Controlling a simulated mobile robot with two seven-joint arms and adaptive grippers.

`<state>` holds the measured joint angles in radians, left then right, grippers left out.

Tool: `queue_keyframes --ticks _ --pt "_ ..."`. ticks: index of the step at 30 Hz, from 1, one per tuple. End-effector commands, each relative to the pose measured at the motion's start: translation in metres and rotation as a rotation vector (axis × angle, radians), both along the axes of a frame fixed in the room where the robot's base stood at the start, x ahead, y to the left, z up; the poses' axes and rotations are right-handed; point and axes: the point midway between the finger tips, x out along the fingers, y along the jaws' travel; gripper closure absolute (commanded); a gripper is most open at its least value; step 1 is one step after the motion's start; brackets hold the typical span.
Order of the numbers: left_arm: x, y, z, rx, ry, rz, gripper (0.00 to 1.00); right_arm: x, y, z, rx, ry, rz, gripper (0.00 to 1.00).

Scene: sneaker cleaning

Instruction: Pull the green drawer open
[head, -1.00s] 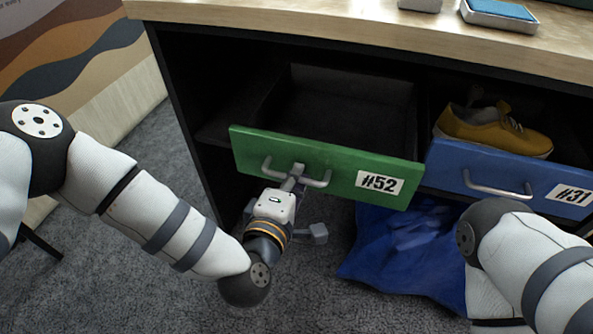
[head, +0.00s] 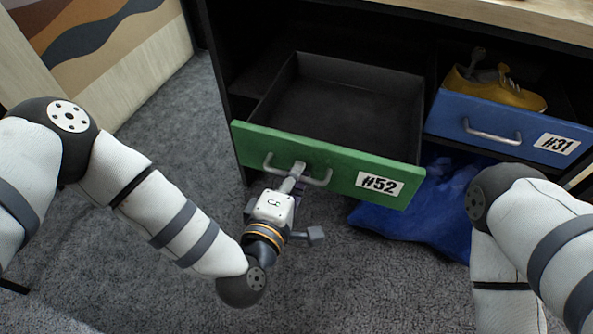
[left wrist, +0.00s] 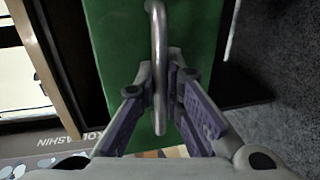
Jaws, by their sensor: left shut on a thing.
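The green drawer (head: 345,172), labelled #52, stands well out of the cabinet in the head view. Its dark inside (head: 345,110) shows and looks empty. Its metal bar handle (head: 318,180) is on the front. My left gripper (head: 297,172) is shut on this handle. In the left wrist view the left gripper's fingers (left wrist: 160,90) sit on both sides of the handle (left wrist: 159,45), with the green front behind. My right arm shows at the right of the head view, but its gripper is not visible.
A blue drawer (head: 510,125), labelled #31, with a yellow sneaker (head: 490,88) in it is to the right. A blue bag (head: 420,215) lies on the carpet below. Grey carpet floor (head: 370,285) is clear in front of the drawers. A wooden tabletop (head: 510,15) is above.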

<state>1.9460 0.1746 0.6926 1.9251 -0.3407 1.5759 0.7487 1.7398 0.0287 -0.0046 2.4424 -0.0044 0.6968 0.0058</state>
Motion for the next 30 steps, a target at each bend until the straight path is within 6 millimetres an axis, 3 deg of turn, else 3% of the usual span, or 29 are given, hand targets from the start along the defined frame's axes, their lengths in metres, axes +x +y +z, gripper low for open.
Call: queue_keyframes --ticks 6,7,8,17,20,30 --pt "0.000 -0.001 0.001 -0.002 -0.001 -0.004 1.00 0.000 0.000 0.000 0.000 0.000 0.000 0.60" --pt "0.000 -0.002 0.001 -0.002 -0.001 -0.004 0.85 0.000 0.000 0.000 0.000 0.000 0.000 0.60" --pt "0.000 -0.002 0.001 -0.002 -0.001 -0.004 0.82 0.000 0.000 0.000 0.000 0.000 0.000 0.60" --pt "-0.002 0.000 0.001 -0.001 0.000 -0.002 0.82 0.000 0.000 0.000 0.000 0.000 0.000 0.60" --pt "-0.015 0.004 0.002 -0.002 0.004 -0.003 0.82 0.000 0.000 0.000 0.000 0.000 0.000 0.60" --pt "-0.095 0.029 0.020 -0.001 0.003 -0.005 0.82 0.000 0.000 0.000 0.000 0.000 0.000 0.60"
